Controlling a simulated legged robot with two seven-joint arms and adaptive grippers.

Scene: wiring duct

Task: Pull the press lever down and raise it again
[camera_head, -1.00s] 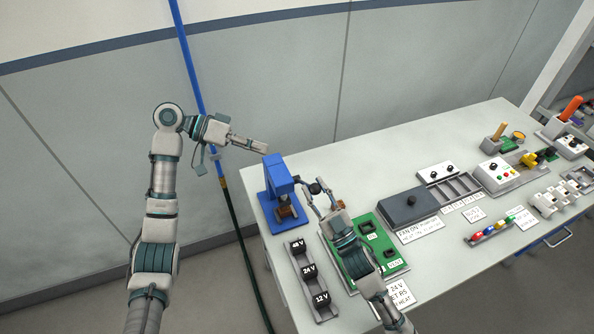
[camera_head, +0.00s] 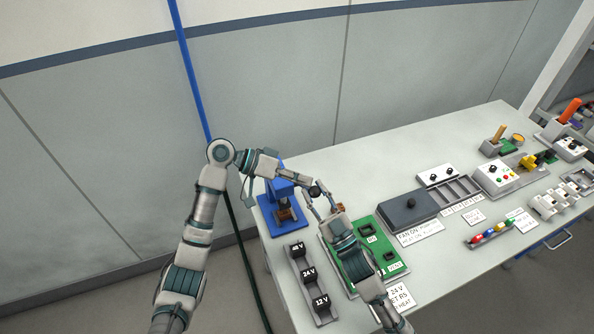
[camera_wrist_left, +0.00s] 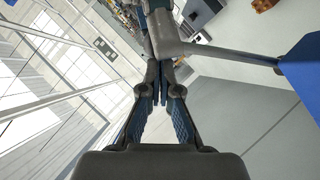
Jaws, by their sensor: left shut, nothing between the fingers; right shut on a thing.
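The blue press (camera_head: 275,212) stands at the table's left end. Its lever's dark knob (camera_head: 316,191) is on the right of the press head. My right gripper (camera_head: 314,197) is shut on the lever at this knob; the fingers partly hide it. My left gripper (camera_head: 306,184) is shut and empty. It reaches across the upper part of the press, hiding much of the head, with its tips close to the lever. In the left wrist view its closed fingers (camera_wrist_left: 160,85) point towards a grey bar (camera_wrist_left: 230,56) beside the blue press (camera_wrist_left: 303,70); contact cannot be told.
A wall is behind the table.

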